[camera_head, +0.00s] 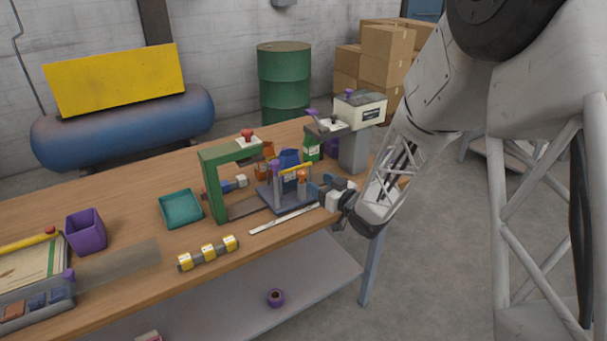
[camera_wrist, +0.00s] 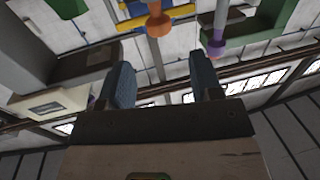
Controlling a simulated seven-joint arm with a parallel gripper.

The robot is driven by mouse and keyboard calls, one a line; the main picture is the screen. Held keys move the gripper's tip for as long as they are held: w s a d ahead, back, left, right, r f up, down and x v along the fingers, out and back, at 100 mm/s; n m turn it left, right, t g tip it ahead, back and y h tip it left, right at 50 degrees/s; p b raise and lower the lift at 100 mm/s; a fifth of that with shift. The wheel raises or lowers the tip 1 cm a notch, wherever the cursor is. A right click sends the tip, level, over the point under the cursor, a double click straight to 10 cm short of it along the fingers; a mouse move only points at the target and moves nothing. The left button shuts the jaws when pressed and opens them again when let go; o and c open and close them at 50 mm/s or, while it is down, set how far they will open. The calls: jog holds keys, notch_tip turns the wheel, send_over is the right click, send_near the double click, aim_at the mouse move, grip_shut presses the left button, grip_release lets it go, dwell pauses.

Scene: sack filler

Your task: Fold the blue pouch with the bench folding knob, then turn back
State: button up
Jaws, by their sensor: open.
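The blue pouch (camera_head: 289,157) stands at the bench fixture (camera_head: 270,199), partly hidden behind its posts and yellow bar (camera_head: 296,169). An orange knob (camera_head: 302,176) sits on the fixture's right side, beside a post with a purple top (camera_head: 276,168). My gripper (camera_head: 319,186) is just right of the orange knob, fingers pointing toward it. In the wrist view my gripper (camera_wrist: 163,82) is open and empty. The orange knob (camera_wrist: 158,22) shows ahead, between the lines of the two fingers and apart from both. The purple top (camera_wrist: 216,42) is right of it.
A green frame (camera_head: 215,188) with a red button stands left of the fixture. A grey machine (camera_head: 355,145) and a green pouch (camera_head: 312,148) stand behind my gripper. A teal tray (camera_head: 180,208), purple bin (camera_head: 86,232) and yellow-grey blocks (camera_head: 208,252) lie left.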

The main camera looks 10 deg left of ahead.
aim_at(305, 175)
jog(key=shift+w, duration=0.1)
jog(key=shift+x, duration=3.8)
jog(key=c, duration=0.9)
